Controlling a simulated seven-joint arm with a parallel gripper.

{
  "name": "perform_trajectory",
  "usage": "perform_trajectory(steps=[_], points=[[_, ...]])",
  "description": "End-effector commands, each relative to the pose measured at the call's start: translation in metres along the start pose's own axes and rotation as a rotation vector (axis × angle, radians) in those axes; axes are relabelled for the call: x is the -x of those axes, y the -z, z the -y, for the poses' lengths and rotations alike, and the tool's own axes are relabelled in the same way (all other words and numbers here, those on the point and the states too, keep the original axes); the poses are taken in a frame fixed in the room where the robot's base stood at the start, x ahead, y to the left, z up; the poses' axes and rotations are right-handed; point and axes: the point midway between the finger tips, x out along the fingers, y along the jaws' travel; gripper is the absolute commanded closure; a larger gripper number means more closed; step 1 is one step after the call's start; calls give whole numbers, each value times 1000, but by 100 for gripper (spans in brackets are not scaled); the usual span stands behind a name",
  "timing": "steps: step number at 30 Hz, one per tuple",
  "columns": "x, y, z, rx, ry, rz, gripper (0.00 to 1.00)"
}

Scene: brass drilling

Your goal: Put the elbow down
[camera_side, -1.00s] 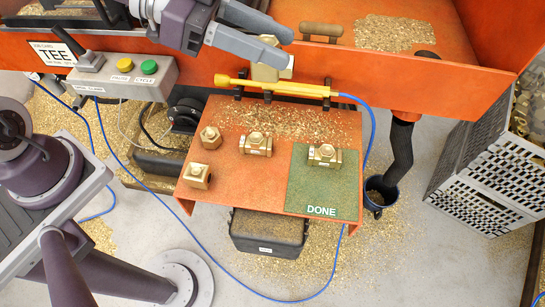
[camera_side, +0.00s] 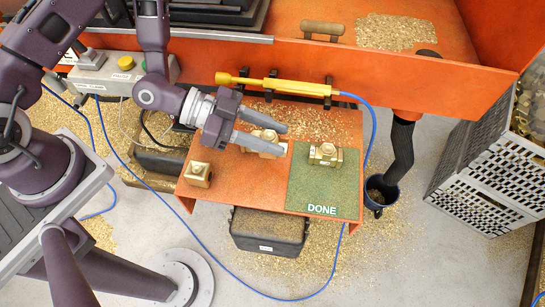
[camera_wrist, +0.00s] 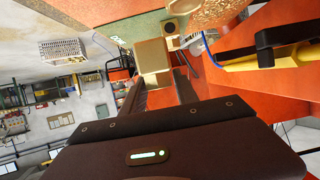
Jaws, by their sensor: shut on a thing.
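My gripper (camera_side: 280,139) is shut on a brass elbow (camera_wrist: 151,58), which shows as a blocky brass piece between the fingers in the wrist view. In the side view the fingers are over the middle of the orange table, and brass (camera_side: 265,135) shows between them. The held elbow and the tee fitting standing there overlap, so I cannot tell the gap between them. The green DONE mat (camera_side: 303,195) lies to the right, with a brass fitting (camera_side: 325,155) on it. Another brass fitting (camera_side: 198,174) stands at the table's front left.
The yellow air tool (camera_side: 275,85) lies in black holders on the orange wall behind, with a blue hose (camera_side: 372,125). Brass chips cover the table's back. The mat's front half is clear. A cup (camera_side: 381,190) and grey crate (camera_side: 490,170) stand right.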

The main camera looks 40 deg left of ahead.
Motion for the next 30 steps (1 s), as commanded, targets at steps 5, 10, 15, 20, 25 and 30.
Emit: perform_trajectory(steps=[5, 10, 15, 20, 25, 30], points=[[-12, -27, 0, 0, -1, -1, 100], [-23, -54, 0, 0, -1, -2, 100], [-25, -58, 0, -2, 0, -4, 100], [-25, -59, 0, -1, 0, -3, 100], [-26, -62, 0, -1, 0, -1, 48], [-26, -62, 0, -1, 1, 0, 42]])
